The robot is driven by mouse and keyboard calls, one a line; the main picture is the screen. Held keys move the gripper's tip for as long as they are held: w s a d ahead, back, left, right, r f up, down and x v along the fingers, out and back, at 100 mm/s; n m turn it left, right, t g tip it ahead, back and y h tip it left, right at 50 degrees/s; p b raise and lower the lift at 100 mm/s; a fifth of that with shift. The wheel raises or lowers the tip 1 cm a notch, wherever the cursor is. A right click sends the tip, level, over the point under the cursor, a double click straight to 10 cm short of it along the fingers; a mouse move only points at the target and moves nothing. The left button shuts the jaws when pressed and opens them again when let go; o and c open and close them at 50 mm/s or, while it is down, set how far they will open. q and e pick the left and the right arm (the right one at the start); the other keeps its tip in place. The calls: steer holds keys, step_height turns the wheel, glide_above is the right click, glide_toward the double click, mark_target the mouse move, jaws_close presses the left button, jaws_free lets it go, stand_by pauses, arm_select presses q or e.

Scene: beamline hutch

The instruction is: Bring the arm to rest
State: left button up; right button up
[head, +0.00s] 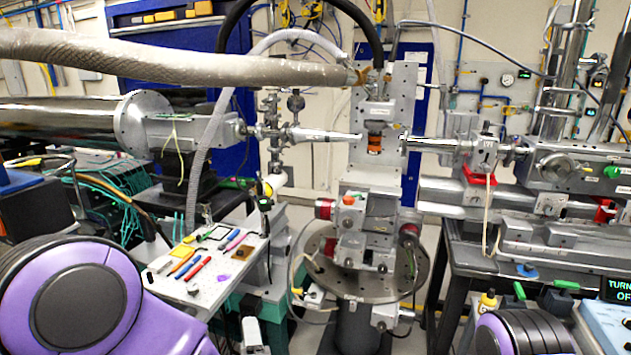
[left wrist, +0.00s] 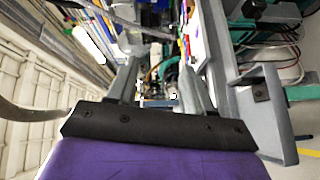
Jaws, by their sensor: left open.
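My left arm (head: 80,300), purple with a black joint cover, fills the lower left corner of the head view. In the left wrist view my left gripper (left wrist: 160,72) has its two grey fingers apart, with a purple body and a dark plate behind them. I see nothing held between the fingers. In the head view the left gripper is hard to make out near the bottom edge. A part of my right arm (head: 525,332) shows at the bottom right; its gripper is out of view.
A perforated breadboard (head: 215,290) with several coloured tools lies right of my left arm. A sample stage (head: 365,235) stands in the middle. A steel beam pipe (head: 60,125) and a hose (head: 200,65) cross the left. A dark table (head: 480,262) stands at right.

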arm_select(q)
steer(key=s+a+f+m+g+h, duration=0.1)
steer(key=s+a+f+m+g, duration=0.2)
steer(key=f, duration=0.4)
steer(key=s+a+f+m+g+h, duration=0.1)
steer(key=s+a+f+m+g, duration=0.1)
steer(key=s+f+m, duration=0.3)
steer(key=s+a+f+m+g+h, duration=0.1)
steer(key=a+f+m+g+h, duration=0.15)
steer(key=f, duration=0.55)
steer(key=s+a+f+m+g+y+b, duration=0.1)
steer(key=s+a+f+g, duration=0.2)
steer(key=s, duration=0.6)
steer(key=s+a+f+m+g+y, duration=0.1)
steer(key=s+a+f+g, duration=0.2)
steer(key=s+a+f, duration=0.4)
steer(key=s+f, duration=0.1)
steer(key=s, duration=0.1)
steer(key=shift+s+b, duration=0.35)
steer(key=shift+y, duration=0.25)
